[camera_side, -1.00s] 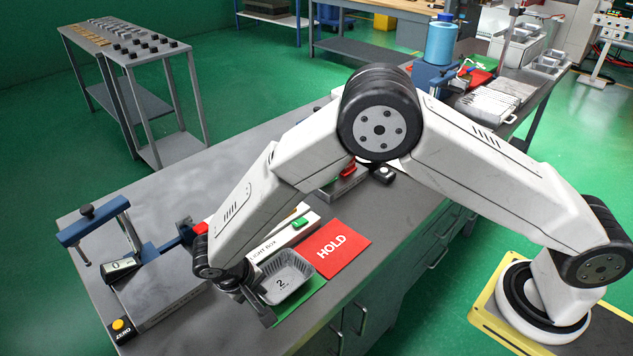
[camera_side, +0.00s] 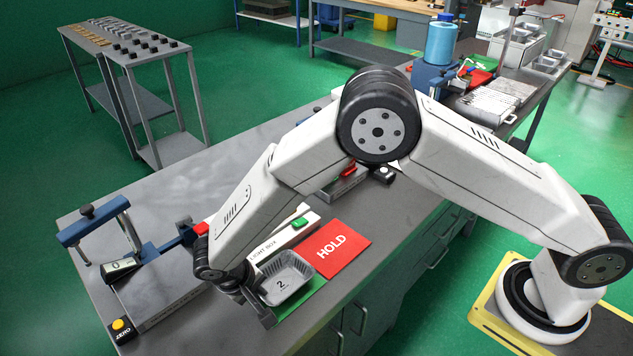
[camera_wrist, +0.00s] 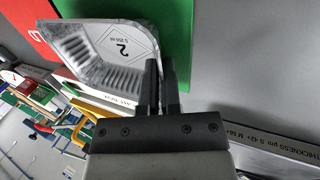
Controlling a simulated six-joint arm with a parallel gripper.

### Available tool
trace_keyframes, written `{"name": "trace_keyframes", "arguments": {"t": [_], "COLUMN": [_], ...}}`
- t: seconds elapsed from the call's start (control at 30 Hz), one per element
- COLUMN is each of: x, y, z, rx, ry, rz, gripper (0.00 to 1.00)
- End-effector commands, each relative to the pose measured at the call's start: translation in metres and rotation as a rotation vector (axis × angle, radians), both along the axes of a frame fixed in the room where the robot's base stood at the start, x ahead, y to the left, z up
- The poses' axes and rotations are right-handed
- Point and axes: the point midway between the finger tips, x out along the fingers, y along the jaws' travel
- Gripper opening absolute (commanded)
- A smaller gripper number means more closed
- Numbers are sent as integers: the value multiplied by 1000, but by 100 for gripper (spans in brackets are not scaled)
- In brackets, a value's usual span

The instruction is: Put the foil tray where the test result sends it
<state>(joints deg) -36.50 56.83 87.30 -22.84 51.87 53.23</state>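The foil tray (camera_side: 288,274) is a silver tray with rounded corners, marked "2". In the side view it sits at the green mat (camera_side: 309,293), just left of the red HOLD mat (camera_side: 330,248). The wrist view shows the tray (camera_wrist: 84,44) over the green mat (camera_wrist: 205,30). My gripper (camera_wrist: 160,66) is at the tray's near edge, one finger overlapping the tray and the other just outside it. The gap between the fingers is narrow; whether they pinch the rim is unclear. In the side view my gripper (camera_side: 262,312) is partly hidden by my arm.
The light box (camera_side: 272,245), with a green switch (camera_side: 299,222), stands behind the tray. At left is a thickness gauge with a blue frame (camera_side: 90,228), a small display (camera_side: 121,265) and a yellow ZERO button (camera_side: 117,324).

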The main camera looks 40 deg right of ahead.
Motion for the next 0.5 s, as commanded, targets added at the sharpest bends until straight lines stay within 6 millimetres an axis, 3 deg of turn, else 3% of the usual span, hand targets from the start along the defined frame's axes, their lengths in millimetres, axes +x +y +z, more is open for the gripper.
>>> {"name": "trace_keyframes", "arguments": {"t": [0.17,0.33,0.5], "x": [0,0,0], "y": [0,0,1], "z": [-2,-2,-2], "rx": [0,0,2], "ry": [0,0,-1], "rz": [0,0,0], "gripper": [0,45,45]}}
